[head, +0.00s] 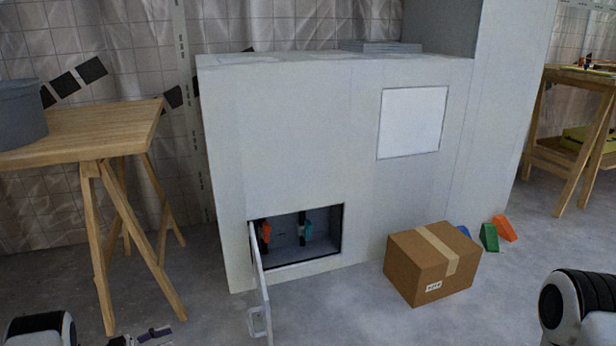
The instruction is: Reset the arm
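A low grey cabinet has a recessed compartment (285,250) near the floor. Its small door (260,285) is swung open, hinged at the left side, with a handle near its lower end. Inside are an orange-handled item (265,232) on the left and a teal-handled item (307,228) on the right. Part of what looks like my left gripper (150,337) shows at the bottom edge, left of the door and apart from it; its fingertips are not clear. Of my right arm only a rounded link shows at the lower right; its gripper is out of view.
A taped cardboard box (432,262) stands on the floor right of the compartment. Green (489,237) and orange (505,227) wedges lie behind it. A wooden table (120,125) with a grey bin (20,113) stands at left. Floor between door and box is clear.

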